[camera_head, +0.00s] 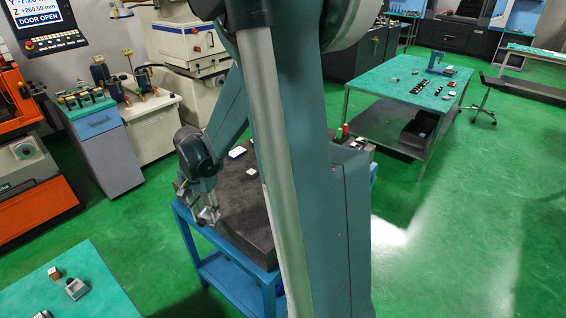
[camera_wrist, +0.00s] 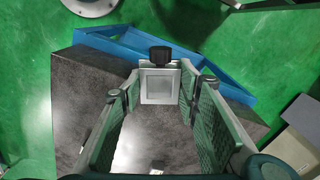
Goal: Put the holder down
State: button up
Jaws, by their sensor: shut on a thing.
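My gripper (camera_wrist: 160,88) is shut on the holder (camera_wrist: 161,86), a silver square block with a recessed face and a black knob. In the wrist view the holder sits between the fingertips, above the edge of a dark stone plate (camera_wrist: 75,90). In the head view my gripper (camera_head: 208,212) is at the left edge of the same plate (camera_head: 238,205), on a blue stand (camera_head: 235,283). The holder is too small there to tell apart from the fingers. Whether it touches the plate cannot be told.
Small white pieces (camera_head: 237,152) lie on the plate's far part. A green-topped table (camera_head: 110,285) at lower left bears a grey holder-like piece (camera_head: 76,288) and a brown block (camera_head: 54,273). My arm hides the plate's right part. The plate's near left part looks bare.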

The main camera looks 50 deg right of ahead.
jog(key=s+d+r+m+p, duration=0.1)
jog(key=s+d+m, duration=0.1)
jog(key=d, duration=0.7)
jog(key=s+d+r+m+p, duration=0.1)
jog(key=s+d+r+m, duration=0.1)
jog(key=d, duration=0.7)
jog(key=shift+s+d, duration=0.15)
jog(key=shift+d, duration=0.2)
send_over(255, 210)
jog(key=shift+a+f, duration=0.1)
jog(key=shift+f, duration=2.75)
jog(key=shift+f, duration=0.15)
jog(key=shift+f, duration=1.95)
jog(key=shift+f, duration=0.2)
jog(key=o, duration=1)
jog(key=shift+r, duration=0.3)
